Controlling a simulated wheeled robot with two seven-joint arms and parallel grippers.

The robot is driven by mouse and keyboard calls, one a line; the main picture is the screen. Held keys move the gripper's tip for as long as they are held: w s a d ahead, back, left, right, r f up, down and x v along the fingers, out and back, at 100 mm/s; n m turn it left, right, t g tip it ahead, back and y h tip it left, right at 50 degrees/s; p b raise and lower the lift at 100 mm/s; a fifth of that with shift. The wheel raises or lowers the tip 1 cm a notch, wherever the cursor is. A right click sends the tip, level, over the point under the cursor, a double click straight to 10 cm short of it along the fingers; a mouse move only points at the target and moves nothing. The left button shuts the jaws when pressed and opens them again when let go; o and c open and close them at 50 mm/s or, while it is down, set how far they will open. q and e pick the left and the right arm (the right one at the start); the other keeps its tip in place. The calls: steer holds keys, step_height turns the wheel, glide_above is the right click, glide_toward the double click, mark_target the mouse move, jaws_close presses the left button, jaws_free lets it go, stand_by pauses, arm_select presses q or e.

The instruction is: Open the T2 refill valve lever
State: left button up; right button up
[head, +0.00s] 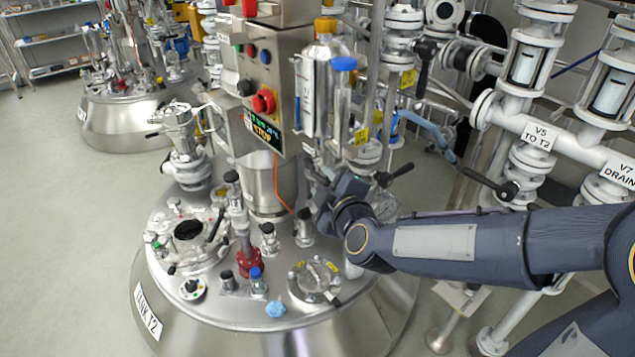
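The steel tank (146,312) labelled TANK T2 fills the lower middle of the head view. My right arm reaches in from the right over its lid. My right gripper (322,183) is beside the steel column, below the upright cylinder; its fingers are small and partly hidden by my wrist, so I cannot tell whether they are open or touching anything. A black lever (395,175) sticks out just right of my wrist. Another black-handled lever (490,184) is on the pipework under the V5 TO T2 label (541,135). No label marks the refill lever. My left gripper is out of view.
A control box (268,80) with a red knob and a display stands above the lid. Fittings, a red valve base (249,264) and a round hatch (314,280) crowd the lid. White pipework (575,145) stands at the right. Open floor (60,220) lies at the left.

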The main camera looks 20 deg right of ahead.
mark_target(317, 177)
steer(key=shift+b+x, duration=0.45)
steer(key=shift+x, duration=1.9)
steer(key=shift+c, duration=0.2)
jaws_close()
steer(key=shift+f, duration=0.1)
